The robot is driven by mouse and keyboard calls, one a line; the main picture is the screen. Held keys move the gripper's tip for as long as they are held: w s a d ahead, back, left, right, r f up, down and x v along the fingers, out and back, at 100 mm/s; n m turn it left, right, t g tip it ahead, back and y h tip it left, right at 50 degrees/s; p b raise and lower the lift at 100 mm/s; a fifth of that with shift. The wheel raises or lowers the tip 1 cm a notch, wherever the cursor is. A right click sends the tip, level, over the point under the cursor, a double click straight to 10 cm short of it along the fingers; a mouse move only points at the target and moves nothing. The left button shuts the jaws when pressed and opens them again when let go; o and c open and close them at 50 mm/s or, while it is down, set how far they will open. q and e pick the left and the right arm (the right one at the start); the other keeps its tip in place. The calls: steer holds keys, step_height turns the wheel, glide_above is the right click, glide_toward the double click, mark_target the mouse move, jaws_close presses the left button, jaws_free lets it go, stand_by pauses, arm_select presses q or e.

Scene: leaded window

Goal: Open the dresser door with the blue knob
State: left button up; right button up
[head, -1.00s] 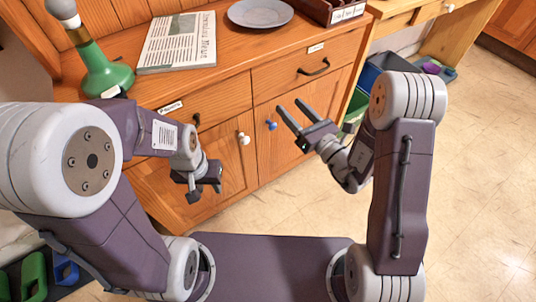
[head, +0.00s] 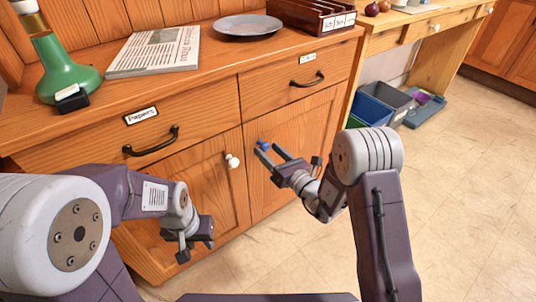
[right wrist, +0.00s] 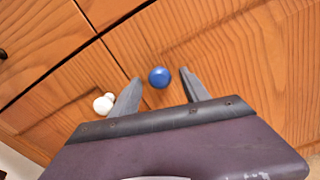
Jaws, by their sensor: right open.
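The wooden dresser has two lower doors. The right door (head: 311,136) carries the blue knob (head: 263,144) near its upper left corner, and the door is shut. My right gripper (head: 270,153) is open in front of this knob. In the right wrist view, the blue knob (right wrist: 159,77) shows between the two spread fingertips, and I cannot tell whether either finger touches it. The left door (head: 195,180) has a white knob (head: 232,160), and it is shut. My left gripper (head: 196,247) hangs in front of the left door, away from both knobs; its jaws are too unclear to judge.
Above the doors are two drawers with dark handles (head: 151,141). On the dresser top are a green lamp base (head: 68,75), a newspaper (head: 157,50), a grey plate (head: 248,25) and a dark tray (head: 305,16). Bins (head: 378,105) stand right of the dresser. The floor at right is clear.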

steer(key=shift+w+a, duration=0.3)
steer(key=shift+w, duration=0.1)
jaws_close()
stand_by(1.2)
